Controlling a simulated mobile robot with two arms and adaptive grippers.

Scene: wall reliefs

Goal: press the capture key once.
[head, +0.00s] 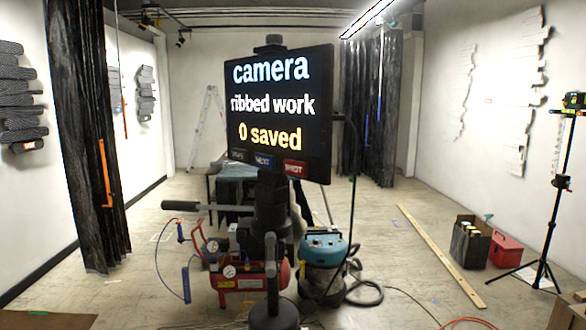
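A black screen (279,102) stands upright on a dark tripod-like mount (265,215) in the middle of the head view. It reads "camera", "ribbed work" and "0 saved". Three small keys sit in a row along its lower edge. The right one is a red key (296,168) that seems to read "SHOT". The left one is a dark key (238,155) whose label is hard to read. Neither of my grippers shows, and nothing is seen touching the keys.
A red compressor (240,283) and a blue-topped vacuum (324,262) with hoses stand around the mount. A black tripod (546,230), a dark box (470,242) and a red box (505,251) are at right. A long wooden plank (440,255) lies on the floor. Reliefs hang on both walls.

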